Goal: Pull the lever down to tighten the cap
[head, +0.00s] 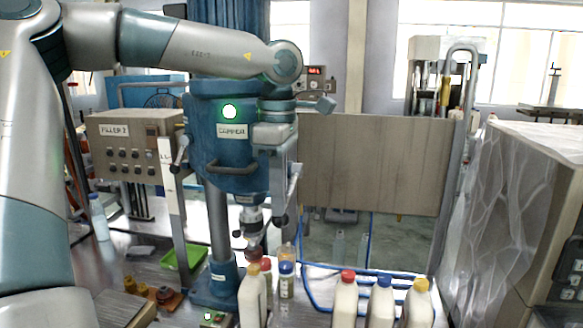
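The blue capper (228,150) stands on a column in the middle, with a lit green lamp on its front. Thin lever arms with dark knobs show at its left side (180,155) and right side (294,185). Its capping head (252,222) points down over a group of bottles. My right gripper is out of view.
White bottles with red (346,300), blue (380,302) and yellow (418,304) caps stand at the front right. A green tray (183,258) lies left of the column. A filler control box (133,148) is at left, a beige panel (368,165) behind right.

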